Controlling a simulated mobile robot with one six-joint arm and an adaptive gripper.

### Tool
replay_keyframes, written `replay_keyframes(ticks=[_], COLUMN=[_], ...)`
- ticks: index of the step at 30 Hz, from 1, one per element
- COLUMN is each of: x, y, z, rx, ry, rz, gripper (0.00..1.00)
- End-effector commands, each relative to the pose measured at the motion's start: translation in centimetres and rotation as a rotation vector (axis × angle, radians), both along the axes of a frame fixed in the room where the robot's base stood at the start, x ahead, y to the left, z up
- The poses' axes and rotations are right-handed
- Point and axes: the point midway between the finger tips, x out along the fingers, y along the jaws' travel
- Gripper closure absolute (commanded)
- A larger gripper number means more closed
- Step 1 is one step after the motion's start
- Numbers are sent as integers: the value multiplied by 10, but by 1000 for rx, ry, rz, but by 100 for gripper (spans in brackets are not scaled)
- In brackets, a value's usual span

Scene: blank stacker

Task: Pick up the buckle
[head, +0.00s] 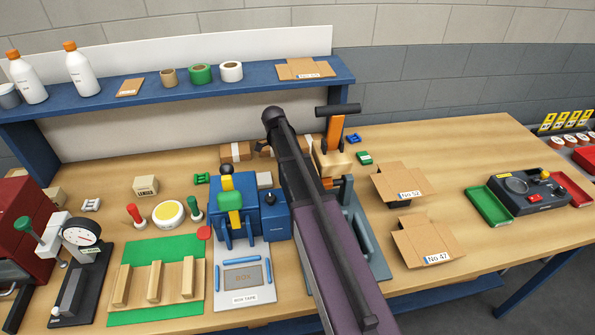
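Several small buckle-like pieces lie on the workbench, and I cannot tell which one is the buckle. A green piece (201,179) lies left of the blue press, and another green piece (364,158) lies right of the orange-handled tool. A blue piece (353,139) lies just behind that one. A white piece (91,204) lies at the left, behind the dial gauge. My dark arm crosses the middle of the view. Small dark parts of my gripper (263,146) seem to show beside its far end, mostly hidden; its opening and any contents cannot be made out.
A blue press (238,211) and an orange-handled tool (336,130) flank my arm. Open cardboard boxes (428,240) stand to the right. A green mat (155,308) with wooden blocks lies front left. A blue shelf (215,88) overhangs the back. Bare bench (455,155) shows at the right.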

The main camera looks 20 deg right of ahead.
Motion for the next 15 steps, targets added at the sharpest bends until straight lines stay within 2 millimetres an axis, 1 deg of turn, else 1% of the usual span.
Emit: replay_keyframes(ticks=[1,4,15], x=[0,-1,-1], y=[-1,-2,-3], z=[-5,-8,-7], rx=[0,0,0], ry=[0,0,0], rz=[0,-1,-1], gripper=[0,0,0])
